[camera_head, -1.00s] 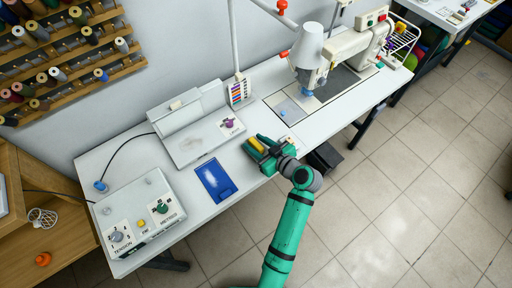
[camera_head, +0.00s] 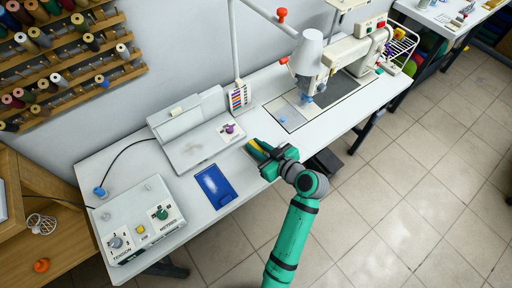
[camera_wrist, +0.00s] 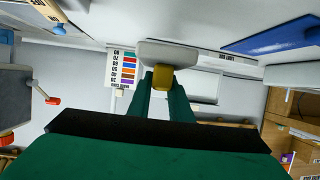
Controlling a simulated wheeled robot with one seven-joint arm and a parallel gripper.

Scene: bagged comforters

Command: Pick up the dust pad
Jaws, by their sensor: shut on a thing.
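The dust pad shows in the wrist view as a yellow grip (camera_wrist: 163,77) with a pale grey pad (camera_wrist: 168,53) at its end. My gripper (camera_wrist: 163,88) has its two green fingers closed on the yellow grip from both sides. In the head view, my gripper (camera_head: 266,153) is over the front edge of the white table (camera_head: 243,203), with a yellow strip of the dust pad (camera_head: 257,149) showing between the fingers. The pale part is hidden there. I cannot tell whether the pad touches the table.
A blue tray (camera_head: 213,187) with a white powdery patch lies left of my gripper, also in the wrist view (camera_wrist: 275,37). The sewing machine (camera_head: 345,50) is at right, a control box (camera_head: 139,220) at left.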

